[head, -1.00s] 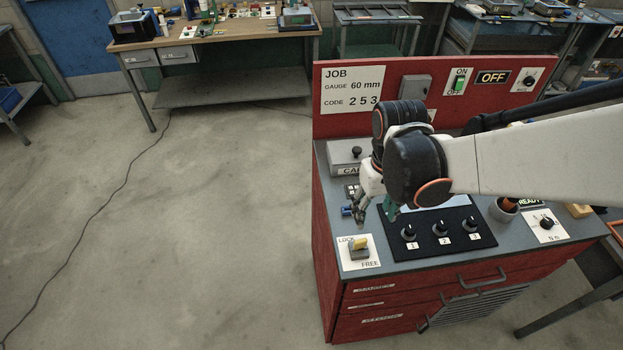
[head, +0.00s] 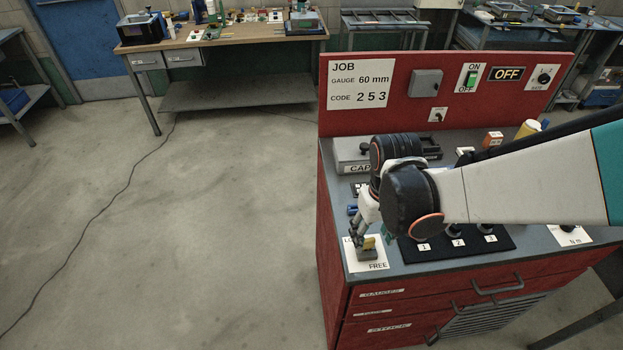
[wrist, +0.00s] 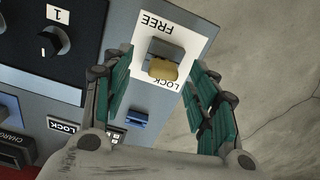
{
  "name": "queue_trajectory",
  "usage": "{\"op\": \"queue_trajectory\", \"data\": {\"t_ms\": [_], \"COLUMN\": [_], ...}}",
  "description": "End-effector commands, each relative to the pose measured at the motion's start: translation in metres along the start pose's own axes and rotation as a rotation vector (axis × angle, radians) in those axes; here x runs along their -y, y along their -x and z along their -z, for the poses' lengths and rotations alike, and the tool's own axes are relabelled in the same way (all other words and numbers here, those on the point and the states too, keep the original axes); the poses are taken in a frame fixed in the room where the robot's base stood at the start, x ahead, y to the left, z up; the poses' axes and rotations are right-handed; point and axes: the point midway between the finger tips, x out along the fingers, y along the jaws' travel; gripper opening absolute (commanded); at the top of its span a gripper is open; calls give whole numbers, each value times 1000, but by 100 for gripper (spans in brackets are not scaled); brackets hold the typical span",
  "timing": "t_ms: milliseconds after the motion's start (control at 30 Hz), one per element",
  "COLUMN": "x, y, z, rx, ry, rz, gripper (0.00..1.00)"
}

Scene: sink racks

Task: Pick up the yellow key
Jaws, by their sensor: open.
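The yellow key (head: 369,242) stands in a grey lock block on a white plate (head: 378,266) marked FREE, at the front left corner of the red bench's top. In the wrist view the yellow key (wrist: 162,69) lies between the finger lines, with LOCK and FREE printed on its plate. My gripper (head: 365,238) is above the key in the head view, partly covering it and the word LOCK. In the wrist view my gripper (wrist: 158,85) is open, with one green-padded finger on each side of the key.
A black panel with numbered knobs (wrist: 50,42) lies beside the lock plate. A small blue item (wrist: 137,118) is near the plate. The red back panel (head: 450,85) rises behind the bench top. Open floor (head: 220,230) lies to the left.

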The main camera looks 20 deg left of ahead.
Motion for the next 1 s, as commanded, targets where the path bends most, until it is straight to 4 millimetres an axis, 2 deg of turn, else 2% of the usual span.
{"op": "queue_trajectory", "data": {"t_ms": [33,200,467,667,1000], "x": [8,8,7,6,5], "y": [-10,-32,-33,-34,-34], "z": [-2,-2,-1,0,0], "rx": [0,0,0,0,0], "ry": [13,13,11,9,8], "rz": [0,0,0,0,0], "gripper": [53,53,53,10,9]}}
